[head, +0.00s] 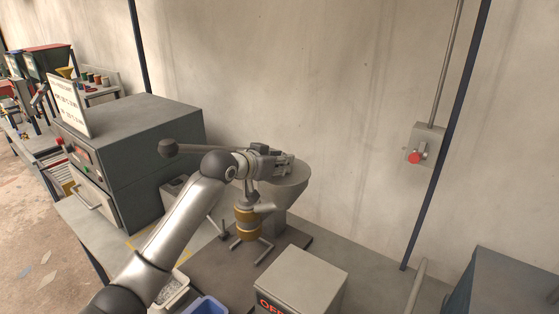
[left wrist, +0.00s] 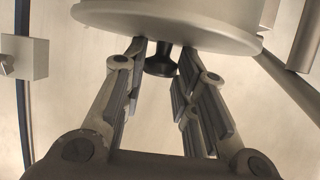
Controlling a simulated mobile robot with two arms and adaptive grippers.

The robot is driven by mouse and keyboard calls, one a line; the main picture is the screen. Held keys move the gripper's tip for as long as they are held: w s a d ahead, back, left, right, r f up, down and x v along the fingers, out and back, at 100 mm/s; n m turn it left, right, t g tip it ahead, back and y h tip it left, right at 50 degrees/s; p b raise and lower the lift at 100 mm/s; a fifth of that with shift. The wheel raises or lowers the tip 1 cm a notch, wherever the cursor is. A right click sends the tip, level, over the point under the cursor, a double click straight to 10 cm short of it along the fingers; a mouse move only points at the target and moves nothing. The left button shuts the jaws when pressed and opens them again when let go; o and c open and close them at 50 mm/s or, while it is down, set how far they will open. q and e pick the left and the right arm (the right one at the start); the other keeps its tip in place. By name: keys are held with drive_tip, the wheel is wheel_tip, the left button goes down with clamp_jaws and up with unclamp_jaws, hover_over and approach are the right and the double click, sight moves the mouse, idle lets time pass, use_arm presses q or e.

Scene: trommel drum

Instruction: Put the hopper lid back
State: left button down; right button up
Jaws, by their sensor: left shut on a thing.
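My right gripper is not in view.
A grey box (head: 300,279) with red lettering, a blue bin (head: 206,306) and a white tray (head: 173,291) are nearer. A large grey cabinet (head: 140,140) stands left. A red-button switch box (head: 420,147) is on the wall.

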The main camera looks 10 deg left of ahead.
use_arm(q)
drive_tip(key=shift+f, duration=0.1)
drive_tip(key=c, duration=1.2)
unclamp_jaws()
drive_tip(key=shift+d, duration=0.1)
drive_tip(key=shift+o, duration=0.2)
drive_tip(key=shift+s+a+r+b, duration=0.25)
drive_tip(key=shift+s+b, duration=0.15)
drive_tip(key=shift+b, duration=0.05)
drive_tip(key=b+v, duration=0.4)
drive_tip(key=v, duration=0.7)
drive_tip(key=shift+b, duration=0.4)
